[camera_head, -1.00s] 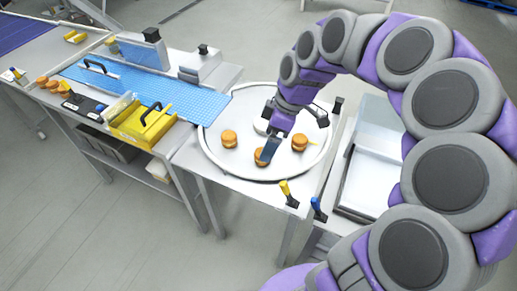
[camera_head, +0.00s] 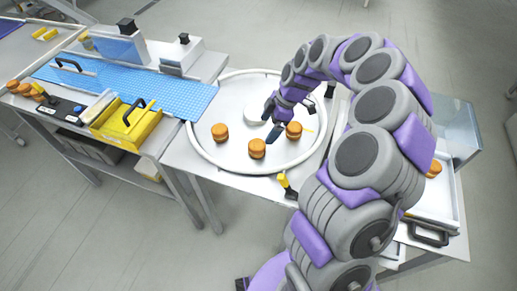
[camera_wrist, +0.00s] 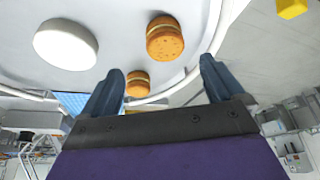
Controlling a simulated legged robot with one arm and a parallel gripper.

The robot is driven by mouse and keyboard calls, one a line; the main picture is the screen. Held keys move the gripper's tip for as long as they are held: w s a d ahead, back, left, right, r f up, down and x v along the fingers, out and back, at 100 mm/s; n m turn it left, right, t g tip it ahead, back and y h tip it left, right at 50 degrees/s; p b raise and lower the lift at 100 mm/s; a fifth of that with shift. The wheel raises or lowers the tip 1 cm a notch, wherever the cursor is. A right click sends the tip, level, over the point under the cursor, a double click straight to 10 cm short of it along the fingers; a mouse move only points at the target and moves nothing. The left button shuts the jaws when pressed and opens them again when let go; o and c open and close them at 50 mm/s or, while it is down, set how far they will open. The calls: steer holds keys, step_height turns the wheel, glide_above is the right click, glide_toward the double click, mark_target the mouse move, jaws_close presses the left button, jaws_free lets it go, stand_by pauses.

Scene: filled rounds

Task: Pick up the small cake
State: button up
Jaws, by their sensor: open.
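Three small round orange-brown cakes with a pale middle layer stand on a white round turntable (camera_head: 205,158): a left one (camera_head: 219,132), a front one (camera_head: 257,148) and a right one (camera_head: 293,130). My gripper (camera_head: 290,120) is over the turntable, fingers apart and empty, with one dark fingertip between the front and right cakes. In the wrist view, the gripper (camera_wrist: 162,65) has a near cake (camera_wrist: 165,38) beyond and between its fingertips, and another cake (camera_wrist: 137,83) shows farther off between the fingers. I cannot tell the exact gap to them.
A flat white disc (camera_wrist: 65,44) lies near the turntable's middle. A blue conveyor mat (camera_head: 180,97) and a yellow box (camera_head: 125,125) are to the left, with several cakes (camera_head: 25,88) beyond. A yellow-handled clamp (camera_head: 286,185) stands at the front edge. Another cake (camera_head: 433,168) shows at right.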

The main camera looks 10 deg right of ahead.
mark_target(259, 143)
steer(key=x, duration=0.2)
steer(key=a+x, duration=0.1)
steer(key=x, duration=0.2)
steer(key=shift+r+b, duration=0.1)
steer(key=shift+b, duration=0.25)
steer(key=f, duration=0.1)
steer(key=f+b, duration=0.1)
steer(key=f, duration=0.2)
steer(key=shift+s+a+f+b, duration=0.25)
steer(key=shift+a+f+b, duration=0.05)
steer(key=shift+a, duration=0.05)
steer(key=shift+a+f, duration=0.1)
steer(key=shift+a, duration=0.25)
steer(key=shift+d, duration=0.15)
steer(key=c, duration=0.8)
